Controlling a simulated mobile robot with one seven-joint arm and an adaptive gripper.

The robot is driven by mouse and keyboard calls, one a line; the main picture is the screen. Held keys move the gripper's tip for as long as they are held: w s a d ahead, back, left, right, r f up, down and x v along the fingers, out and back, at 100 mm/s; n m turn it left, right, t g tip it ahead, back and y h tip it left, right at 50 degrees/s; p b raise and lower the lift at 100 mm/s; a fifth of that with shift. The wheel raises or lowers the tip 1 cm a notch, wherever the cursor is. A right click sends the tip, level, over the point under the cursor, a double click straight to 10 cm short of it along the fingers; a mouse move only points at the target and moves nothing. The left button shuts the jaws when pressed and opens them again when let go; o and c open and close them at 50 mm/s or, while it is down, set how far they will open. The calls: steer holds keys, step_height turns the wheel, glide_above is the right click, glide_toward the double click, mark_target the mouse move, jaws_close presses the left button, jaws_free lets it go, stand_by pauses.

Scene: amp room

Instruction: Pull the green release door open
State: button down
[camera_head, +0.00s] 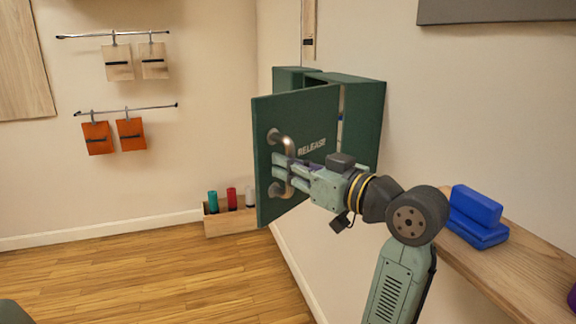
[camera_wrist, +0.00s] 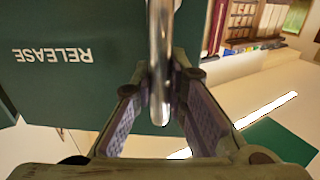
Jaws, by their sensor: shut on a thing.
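The green release door (camera_head: 300,118), lettered RELEASE, stands swung partly out from its green wall cabinet (camera_head: 362,112), with a gap into the cabinet on the right. A curved metal handle (camera_head: 284,139) is fixed near the door's left edge. My gripper (camera_head: 281,172) is shut on the handle's lower part. In the wrist view the handle (camera_wrist: 160,60) runs down between the two fingers, and the door (camera_wrist: 80,40) fills the upper left with its lettering upside down. Most of the cabinet's inside is hidden behind the door.
A wooden shelf (camera_head: 510,262) with blue blocks (camera_head: 474,218) runs along the right wall near my arm. A wooden box (camera_head: 231,222) with coloured cylinders stands on the floor below the door. Pouches hang on the left wall.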

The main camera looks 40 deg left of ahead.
steer(key=c, duration=1.6)
jaws_free()
steer(key=shift+o, duration=0.2)
step_height(320, 180, up, 10)
